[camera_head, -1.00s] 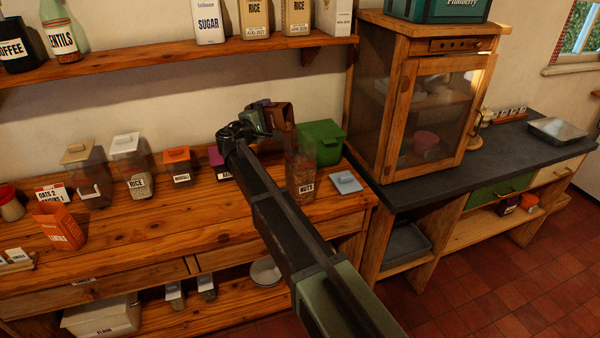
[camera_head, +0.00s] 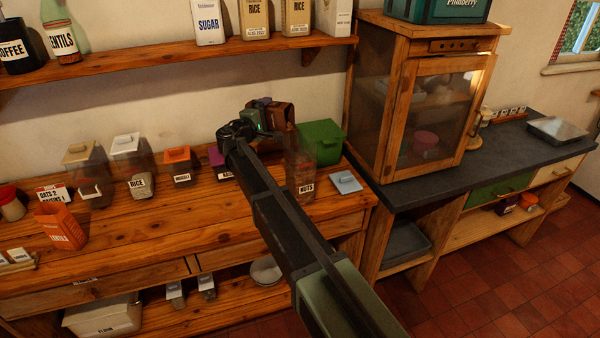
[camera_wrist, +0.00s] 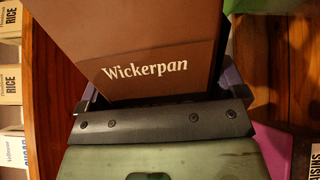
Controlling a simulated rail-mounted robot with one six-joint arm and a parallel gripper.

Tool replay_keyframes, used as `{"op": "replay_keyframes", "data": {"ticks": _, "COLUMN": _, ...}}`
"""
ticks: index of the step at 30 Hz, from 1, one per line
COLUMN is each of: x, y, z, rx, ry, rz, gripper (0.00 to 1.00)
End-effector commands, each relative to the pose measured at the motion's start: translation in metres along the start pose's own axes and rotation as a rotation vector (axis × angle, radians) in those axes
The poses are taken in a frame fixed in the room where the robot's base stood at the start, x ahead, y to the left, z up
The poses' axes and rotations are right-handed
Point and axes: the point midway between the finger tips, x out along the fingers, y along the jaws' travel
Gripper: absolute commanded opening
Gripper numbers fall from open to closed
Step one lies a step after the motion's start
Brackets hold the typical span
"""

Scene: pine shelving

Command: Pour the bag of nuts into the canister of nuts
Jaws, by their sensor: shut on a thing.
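My gripper (camera_head: 258,122) is shut on a brown bag (camera_head: 282,115), which stands out beyond the fingers above the back of the counter. In the wrist view the bag (camera_wrist: 150,45) fills the top middle and reads "Wickerpan"; its mouth and contents are out of sight. The bag appears tilted; the wrist view is turned on its side against the shelf. The clear canister labelled NUTS (camera_head: 302,172) stands upright on the counter, just below and right of the bag. Its lid is off. A blue-grey lid (camera_head: 345,182) lies to its right. My arm covers part of the area left of the canister.
A green box (camera_head: 322,140) stands behind the canister. Left of my arm are canisters of raisins, muesli (camera_head: 180,165) and rice (camera_head: 138,175), and an orange lentils bag (camera_head: 60,226). A shelf (camera_head: 180,58) overhangs the back. A wooden cabinet (camera_head: 392,125) stands right.

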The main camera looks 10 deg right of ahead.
Motion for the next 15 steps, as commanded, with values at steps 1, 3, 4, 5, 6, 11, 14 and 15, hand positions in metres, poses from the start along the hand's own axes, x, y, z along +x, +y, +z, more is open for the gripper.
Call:
{"op": "replay_keyframes", "data": {"ticks": 1, "x": 0.0000, "y": -0.0002, "z": 0.0000, "rx": -0.001, "ry": 0.000, "rz": 0.000, "gripper": 0.59}}
{"op": "replay_keyframes", "data": {"ticks": 3, "x": 0.0000, "y": -0.0002, "z": -0.0001, "rx": -0.001, "ry": 0.000, "rz": 0.000, "gripper": 0.59}}
{"op": "replay_keyframes", "data": {"ticks": 4, "x": 0.0000, "y": 0.0000, "z": 0.0000, "rx": 0.000, "ry": 0.000, "rz": 0.000, "gripper": 0.59}}
{"op": "replay_keyframes", "data": {"ticks": 5, "x": 0.0000, "y": 0.0006, "z": 0.0002, "rx": 0.003, "ry": 0.000, "rz": 0.000, "gripper": 0.59}}
{"op": "replay_keyframes", "data": {"ticks": 6, "x": 0.0000, "y": 0.0018, "z": 0.0007, "rx": 0.012, "ry": 0.000, "rz": 0.000, "gripper": 0.59}}
{"op": "replay_keyframes", "data": {"ticks": 11, "x": 0.0001, "y": 0.0021, "z": 0.0010, "rx": 0.027, "ry": 0.000, "rz": 0.000, "gripper": 0.59}}
{"op": "replay_keyframes", "data": {"ticks": 14, "x": 0.0001, "y": 0.0021, "z": 0.0010, "rx": 0.027, "ry": 0.000, "rz": 0.000, "gripper": 0.59}}
{"op": "replay_keyframes", "data": {"ticks": 15, "x": 0.0000, "y": 0.0028, "z": 0.0013, "rx": 0.031, "ry": 0.000, "rz": 0.000, "gripper": 0.59}}
